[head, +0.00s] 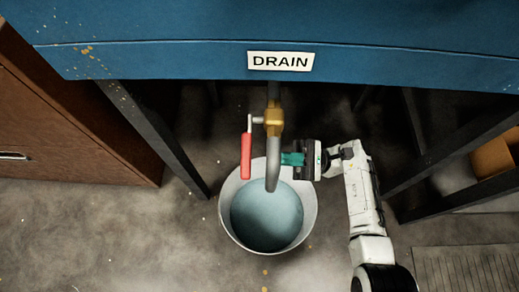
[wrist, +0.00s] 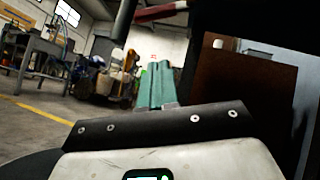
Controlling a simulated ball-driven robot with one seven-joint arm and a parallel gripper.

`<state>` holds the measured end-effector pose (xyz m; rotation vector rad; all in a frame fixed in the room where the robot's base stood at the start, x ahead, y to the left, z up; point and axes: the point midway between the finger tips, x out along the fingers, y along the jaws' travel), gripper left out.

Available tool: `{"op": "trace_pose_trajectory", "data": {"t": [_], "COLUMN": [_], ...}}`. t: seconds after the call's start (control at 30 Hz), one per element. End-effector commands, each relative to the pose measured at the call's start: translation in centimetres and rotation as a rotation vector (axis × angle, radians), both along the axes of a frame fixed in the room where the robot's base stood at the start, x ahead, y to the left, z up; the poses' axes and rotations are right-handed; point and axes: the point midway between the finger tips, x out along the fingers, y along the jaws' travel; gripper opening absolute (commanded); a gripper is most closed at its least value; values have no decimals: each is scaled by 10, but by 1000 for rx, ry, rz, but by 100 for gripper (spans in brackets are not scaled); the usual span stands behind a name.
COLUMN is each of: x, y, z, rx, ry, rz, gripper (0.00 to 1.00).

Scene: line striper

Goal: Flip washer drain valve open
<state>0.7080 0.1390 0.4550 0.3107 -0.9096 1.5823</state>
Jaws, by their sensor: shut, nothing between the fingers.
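The drain valve (head: 273,117) has a brass body on a pipe below the DRAIN label (head: 281,61). Its red handle (head: 246,155) is left of the grey outlet pipe (head: 275,160), joined by a short metal lever, and points toward the bottom of the picture. My gripper (head: 292,159) is just right of the pipe, across it from the handle, with teal fingers shut and empty. Whether the fingertips touch the pipe is unclear. In the wrist view the shut fingers (wrist: 156,85) point ahead, and part of the red handle (wrist: 162,12) shows above them.
A pale bucket (head: 228,232) with a blue-grey interior stands under the outlet. The blue washer body (head: 160,60) overhangs the top, with dark legs (head: 165,140) on both sides. A brown cabinet (head: 70,125) stands left and a cardboard box (head: 492,157) right. Floor around the bucket is clear.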

Motion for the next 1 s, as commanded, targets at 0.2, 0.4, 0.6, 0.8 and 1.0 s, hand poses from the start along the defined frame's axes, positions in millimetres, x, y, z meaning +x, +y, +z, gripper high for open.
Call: {"op": "trace_pose_trajectory", "data": {"t": [0.2, 0.4, 0.6, 0.8, 1.0], "x": [-7, -12, -22, -29, -33], "y": [20, 36, 54, 54, 54], "z": [24, 38, 55, 74, 84], "rx": [1, 1, 0, 0, 0], "ry": [1, 1, -1, -2, 0], "rz": [4, 4, -1, -1, 0], "gripper": [0, 0, 0, 0, 0]}}
